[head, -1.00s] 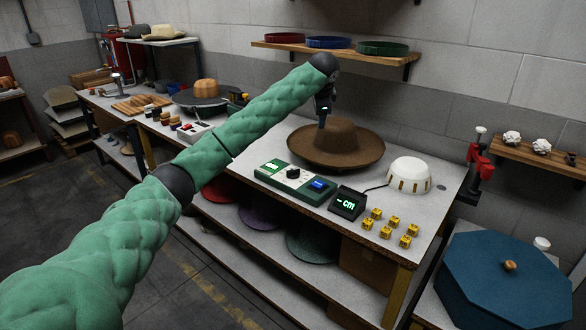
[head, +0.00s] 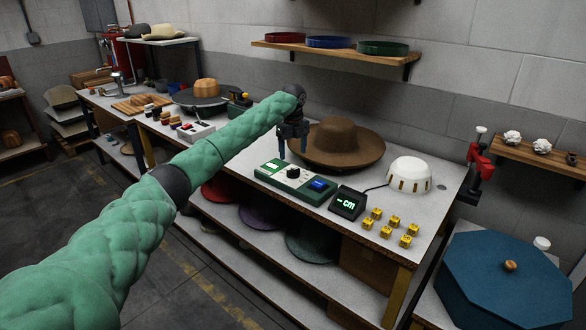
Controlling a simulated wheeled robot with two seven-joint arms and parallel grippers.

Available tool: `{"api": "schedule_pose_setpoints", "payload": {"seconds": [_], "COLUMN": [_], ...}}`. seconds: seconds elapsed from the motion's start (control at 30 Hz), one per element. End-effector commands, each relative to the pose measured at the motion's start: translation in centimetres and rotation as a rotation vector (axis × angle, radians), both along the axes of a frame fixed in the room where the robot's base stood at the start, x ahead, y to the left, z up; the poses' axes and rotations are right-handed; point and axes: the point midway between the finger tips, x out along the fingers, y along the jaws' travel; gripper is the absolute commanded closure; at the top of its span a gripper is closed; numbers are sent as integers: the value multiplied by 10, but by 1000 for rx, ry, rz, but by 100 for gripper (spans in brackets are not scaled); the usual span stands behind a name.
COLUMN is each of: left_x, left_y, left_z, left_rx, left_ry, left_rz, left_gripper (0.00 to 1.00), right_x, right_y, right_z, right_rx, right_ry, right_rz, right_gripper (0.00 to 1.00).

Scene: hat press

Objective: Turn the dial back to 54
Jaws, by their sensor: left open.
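The dial (head: 293,173) is a small black knob on a green control box (head: 291,190) on the workbench. The dial's setting is too small to read. My left gripper (head: 292,152) points down just above and behind the box, open and empty, apart from the dial. My right gripper is not in view.
A brown felt hat (head: 337,143) stands close behind the box. A display reading "-cm" (head: 347,203), a white dome (head: 409,175) and several yellow blocks (head: 394,221) are to the right. A wall shelf (head: 330,50) hangs above.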

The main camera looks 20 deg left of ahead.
Motion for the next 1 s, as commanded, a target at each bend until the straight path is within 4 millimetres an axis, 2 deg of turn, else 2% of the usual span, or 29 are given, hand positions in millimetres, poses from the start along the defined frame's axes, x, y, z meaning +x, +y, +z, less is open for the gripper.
{"api": "schedule_pose_setpoints", "payload": {"seconds": [0.23, 0.27, 0.33, 0.6, 1.0], "left_x": [-1, 0, -1, 0, 0], "left_y": [0, 0, 0, 0, 0], "left_z": [-25, -29, -40, -69, -77], "left_rx": [1, 1, 1, 1, 1], "left_ry": [2, 1, 2, -1, -1], "left_rz": [-3, -3, -3, -2, -2], "left_gripper": [29, 29, 29, 29, 29], "right_x": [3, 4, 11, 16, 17], "right_y": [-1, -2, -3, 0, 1], "right_z": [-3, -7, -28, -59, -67], "right_rx": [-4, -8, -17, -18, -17], "right_ry": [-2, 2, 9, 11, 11], "right_rz": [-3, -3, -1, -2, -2], "right_gripper": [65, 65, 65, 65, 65]}}
